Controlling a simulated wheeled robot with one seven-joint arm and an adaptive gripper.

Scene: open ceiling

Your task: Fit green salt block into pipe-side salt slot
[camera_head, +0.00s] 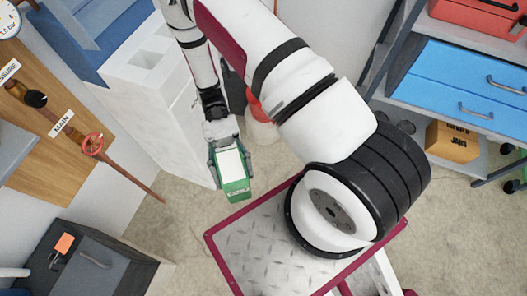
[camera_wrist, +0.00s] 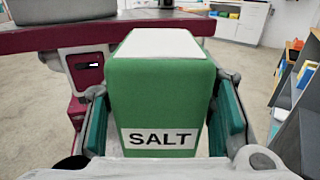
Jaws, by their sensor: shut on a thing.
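The green salt block (camera_head: 236,186) has a white top face and a white SALT label; it also fills the middle of the wrist view (camera_wrist: 160,90). My gripper (camera_head: 230,165) is shut on it, with one finger pad on each side, and holds it in the air in front of the white cabinet. The white cabinet (camera_head: 150,110) stands left of the gripper, with a square recess (camera_head: 148,57) in its top, on the side toward the pipe. The recess looks empty. Whether other recesses lie behind my arm I cannot tell.
A brown pipe (camera_head: 125,172) with a red valve wheel (camera_head: 93,144) slants out at the left. A red and white container (camera_head: 262,130) stands behind the gripper. A dark cabinet (camera_head: 80,245) is at lower left, and blue drawers (camera_head: 465,90) are at right. Floor below the block is clear.

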